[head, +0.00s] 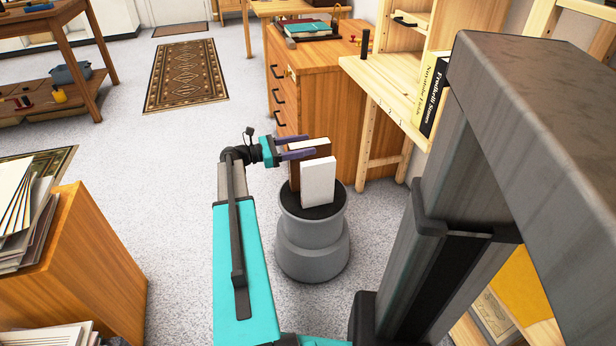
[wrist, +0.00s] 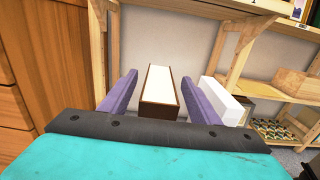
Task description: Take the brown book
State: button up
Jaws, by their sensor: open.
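The brown book (head: 311,150) stands upright on a round grey step stool (head: 312,250), partly hidden behind a white block-like book (head: 318,181). In the wrist view the brown book (wrist: 160,85) shows its pale page edge and brown covers between my two purple fingers. My gripper (head: 296,146) is open at the book's top, one finger on each side. In the wrist view my gripper (wrist: 161,95) shows a gap between each finger and the book. The white book (wrist: 226,98) is just outside the right finger.
A wooden drawer cabinet (head: 325,100) stands close behind the stool. A wooden shelf unit (head: 385,85) is to the right, with a yellow and black book (head: 433,90) on it. Open carpet lies left of my arm, with a patterned rug (head: 186,75) farther off.

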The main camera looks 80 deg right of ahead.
jog(key=shift+x, duration=1.35)
grip_shut()
